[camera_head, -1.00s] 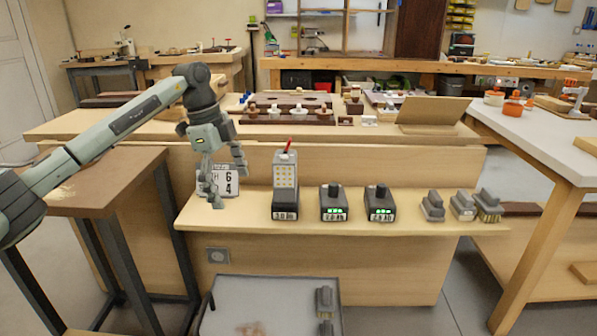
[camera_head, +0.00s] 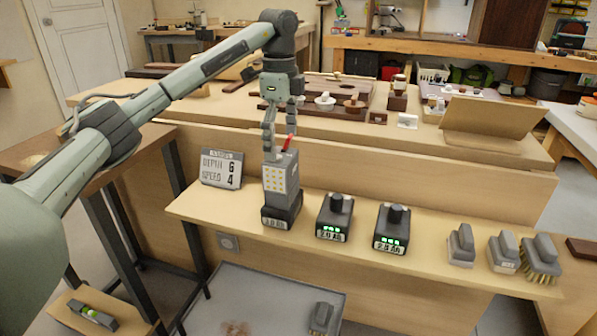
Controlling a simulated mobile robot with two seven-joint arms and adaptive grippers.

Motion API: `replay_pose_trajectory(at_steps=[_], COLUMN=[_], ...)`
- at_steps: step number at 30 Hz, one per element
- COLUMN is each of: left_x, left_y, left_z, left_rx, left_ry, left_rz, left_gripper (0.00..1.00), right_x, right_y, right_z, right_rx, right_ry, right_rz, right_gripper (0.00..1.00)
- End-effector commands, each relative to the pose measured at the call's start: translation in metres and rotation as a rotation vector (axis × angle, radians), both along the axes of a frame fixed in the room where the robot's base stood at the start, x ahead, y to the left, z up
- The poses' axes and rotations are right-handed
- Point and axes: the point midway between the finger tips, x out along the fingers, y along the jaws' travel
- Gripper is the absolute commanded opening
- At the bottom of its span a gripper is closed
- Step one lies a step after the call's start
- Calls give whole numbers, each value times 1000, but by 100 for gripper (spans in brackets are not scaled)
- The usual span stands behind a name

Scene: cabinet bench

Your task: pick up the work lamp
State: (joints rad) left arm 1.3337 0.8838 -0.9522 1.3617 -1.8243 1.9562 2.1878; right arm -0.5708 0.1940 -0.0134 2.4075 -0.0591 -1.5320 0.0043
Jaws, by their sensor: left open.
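The work lamp (camera_head: 281,187) stands upright on the light wooden shelf. It is a grey block with a panel of pale yellow dots, a dark base and a red piece on top. My left gripper (camera_head: 279,144) is above the lamp, pointing down, with its fingers apart and nothing seen held. One fingertip overlaps the lamp's upper left edge in the picture; I cannot tell whether it touches. The other finger is behind the red piece, near the lamp's top. My right gripper is out of view.
Left of the lamp is a sign (camera_head: 221,168) with numbers. To its right stand two battery packs (camera_head: 335,217) (camera_head: 393,228) and several brushes (camera_head: 461,245) on the shelf (camera_head: 425,240). A bench with a tilted wooden board (camera_head: 490,122) rises behind. A grey tray (camera_head: 262,290) lies below.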

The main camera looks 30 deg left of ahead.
Motion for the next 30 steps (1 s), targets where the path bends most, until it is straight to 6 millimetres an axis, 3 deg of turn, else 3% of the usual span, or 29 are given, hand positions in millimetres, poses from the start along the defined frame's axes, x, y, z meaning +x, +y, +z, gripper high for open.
replay_pose_trajectory(at_steps=[11,19,26,30], left_x=[-2,-4,-4,-4], left_y=[-1,-2,-2,-2], left_z=[-36,-74,-77,-77], left_rx=[0,1,0,0], left_ry=[3,2,-1,0], left_rz=[-1,0,-1,-1], left_gripper=[97,97,97,83], right_x=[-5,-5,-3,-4], right_y=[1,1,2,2], right_z=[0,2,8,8], right_rx=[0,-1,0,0], right_ry=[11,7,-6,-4], right_rz=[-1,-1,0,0], right_gripper=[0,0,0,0])
